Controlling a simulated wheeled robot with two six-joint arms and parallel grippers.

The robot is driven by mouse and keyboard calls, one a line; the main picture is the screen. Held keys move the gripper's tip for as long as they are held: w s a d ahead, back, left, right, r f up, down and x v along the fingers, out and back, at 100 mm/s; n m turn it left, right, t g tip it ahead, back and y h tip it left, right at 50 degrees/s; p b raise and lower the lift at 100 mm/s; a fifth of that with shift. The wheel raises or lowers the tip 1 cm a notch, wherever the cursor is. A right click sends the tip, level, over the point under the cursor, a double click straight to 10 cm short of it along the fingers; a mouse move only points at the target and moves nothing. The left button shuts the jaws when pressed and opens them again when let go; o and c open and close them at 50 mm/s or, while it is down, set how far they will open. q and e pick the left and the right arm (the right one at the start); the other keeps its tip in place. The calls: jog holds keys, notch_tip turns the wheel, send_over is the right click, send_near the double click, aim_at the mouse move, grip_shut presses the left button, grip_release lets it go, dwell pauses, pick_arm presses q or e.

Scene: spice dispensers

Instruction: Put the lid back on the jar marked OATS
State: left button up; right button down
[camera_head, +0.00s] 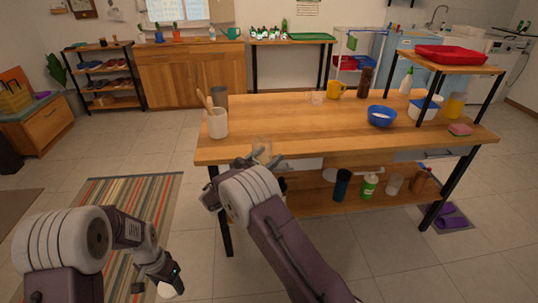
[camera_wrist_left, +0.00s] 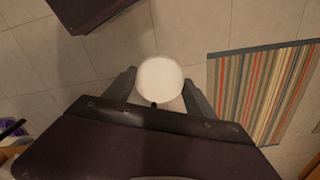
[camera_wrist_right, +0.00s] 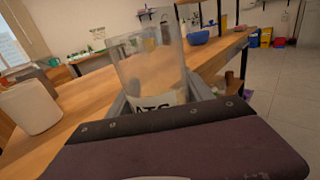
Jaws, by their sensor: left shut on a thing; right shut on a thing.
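The clear, see-through jar (camera_wrist_right: 150,65) is in my right gripper (camera_wrist_right: 160,95), which is shut on it. Its white label (camera_wrist_right: 157,103) shows part of a word ending in ATS; the rest is hidden. In the head view the jar (camera_head: 262,152) is just in front of the table's front left edge, and no lid shows on its top. My left gripper (camera_wrist_left: 160,92) is shut on a round white lid (camera_wrist_left: 159,79). In the head view the lid (camera_head: 169,291) is low over the floor at the bottom left, well apart from the jar.
The wooden table (camera_head: 290,120) is beside the jar. A blue bowl (camera_head: 381,116) is further right. A striped rug (camera_head: 130,205) lies on open floor at left.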

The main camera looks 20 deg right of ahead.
pick_arm(q)
jog(key=shift+a, duration=0.1)
pick_arm(e)
jog(key=shift+a, duration=0.1)
jog(key=c, duration=1.1)
grip_release()
jog(key=shift+c, duration=0.2)
grip_shut()
